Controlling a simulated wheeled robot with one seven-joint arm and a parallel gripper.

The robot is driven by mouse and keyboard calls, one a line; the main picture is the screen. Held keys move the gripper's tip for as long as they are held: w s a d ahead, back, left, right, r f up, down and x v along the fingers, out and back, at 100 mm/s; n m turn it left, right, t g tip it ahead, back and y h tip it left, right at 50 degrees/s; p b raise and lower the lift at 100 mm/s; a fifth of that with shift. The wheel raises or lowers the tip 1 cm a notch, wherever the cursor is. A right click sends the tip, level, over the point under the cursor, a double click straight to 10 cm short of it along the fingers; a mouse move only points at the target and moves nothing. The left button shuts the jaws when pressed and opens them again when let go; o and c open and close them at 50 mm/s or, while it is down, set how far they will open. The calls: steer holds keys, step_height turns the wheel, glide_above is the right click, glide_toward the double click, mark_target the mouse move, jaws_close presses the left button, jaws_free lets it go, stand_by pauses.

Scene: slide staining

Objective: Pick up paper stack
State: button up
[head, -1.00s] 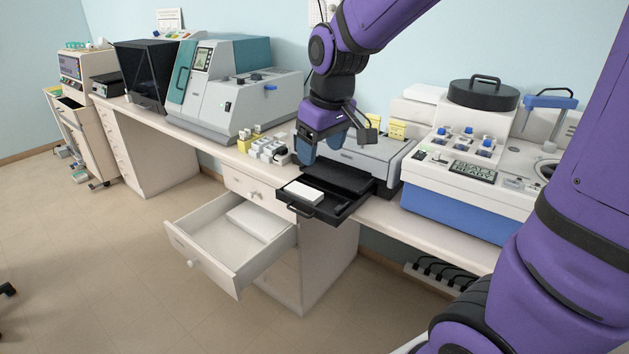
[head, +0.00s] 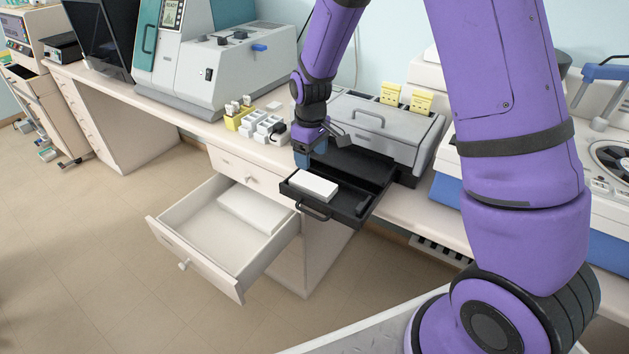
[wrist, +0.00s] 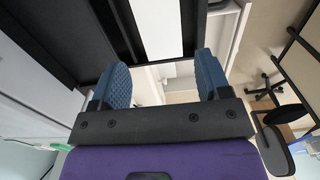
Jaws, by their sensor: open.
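A white paper stack (head: 314,186) lies in the pulled-out black tray (head: 347,210) of the grey machine. It shows in the wrist view as a white strip (wrist: 158,28) on the black tray, beyond and between my fingertips. A second white stack (head: 252,210) lies in the open white drawer (head: 192,258) below. My gripper (head: 306,161) is just behind the stack in the black tray, at the tray's left side, partly hidden by my wrist. In the wrist view my gripper (wrist: 162,62) is open, with its two blue fingers apart and nothing held between them.
The grey machine (head: 372,135) with yellow holders (head: 405,98) stands behind the tray. A small yellow rack and white blocks (head: 262,126) stand left of my gripper. The large grey-and-teal instrument (head: 215,65) is further left. The floor in front of the open drawer is clear.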

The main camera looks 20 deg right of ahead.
mark_target(313, 182)
steer(key=f, duration=0.9)
steer(key=shift+s+d+f, duration=0.15)
steer(key=shift+d, duration=0.05)
steer(key=c, duration=0.6)
